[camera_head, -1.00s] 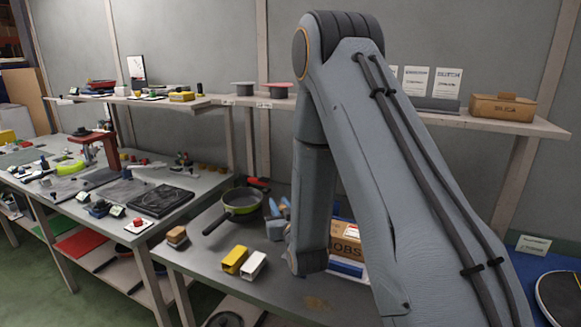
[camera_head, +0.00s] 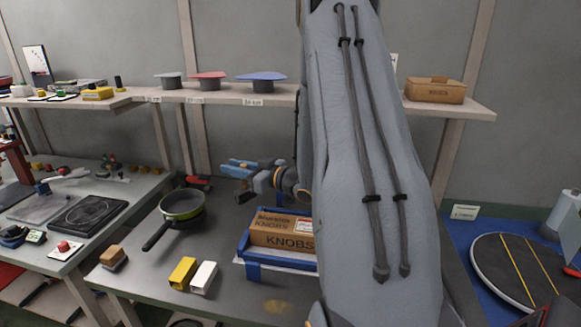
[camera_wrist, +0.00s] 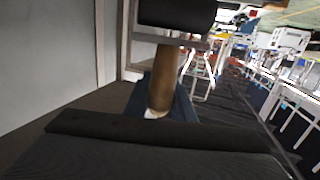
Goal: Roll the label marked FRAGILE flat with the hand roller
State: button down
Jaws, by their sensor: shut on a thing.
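My gripper (camera_head: 232,168) is behind and above the cardboard box marked KNOBS (camera_head: 280,239), with its blue-grey fingers pointing left. In the wrist view it is shut on the wooden handle (camera_wrist: 164,82) of the hand roller, whose black roller (camera_wrist: 176,12) shows at the top edge. The roller is hard to make out in the head view. The box sits in a blue frame (camera_head: 252,258) on the grey bench. A whitish patch with reddish print, perhaps the label, shows on the box's top (camera_head: 303,224), partly hidden by my arm; FRAGILE cannot be read.
A green-rimmed pan (camera_head: 182,206) stands left of the box. A yellow block (camera_head: 182,271) and a white block (camera_head: 204,277) lie in front of it. A shelf (camera_head: 225,97) with lids and a small carton (camera_head: 434,90) runs behind. A round dark turntable (camera_head: 520,270) is at right.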

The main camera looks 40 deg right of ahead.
jog(key=s+d+r+n+g+y+p, duration=0.1)
jog(key=s+d+y, duration=0.1)
jog(key=s+d, duration=0.4)
jog(key=s+d+n+g+y+p, duration=0.15)
jog(key=s+d, duration=0.25)
jog(key=s, duration=0.4)
jog(key=f+b, duration=0.5)
jog(key=shift+s+a+f+b, duration=0.2)
jog(key=shift+b, duration=0.15)
jog(key=shift+f, duration=0.65)
jog(key=shift+s+d, duration=0.1)
jog(key=shift+p+v, duration=0.45)
jog(key=shift+v, duration=0.6)
jog(key=shift+d, duration=0.1)
jog(key=shift+p+v, duration=0.45)
jog(key=shift+v, duration=0.65)
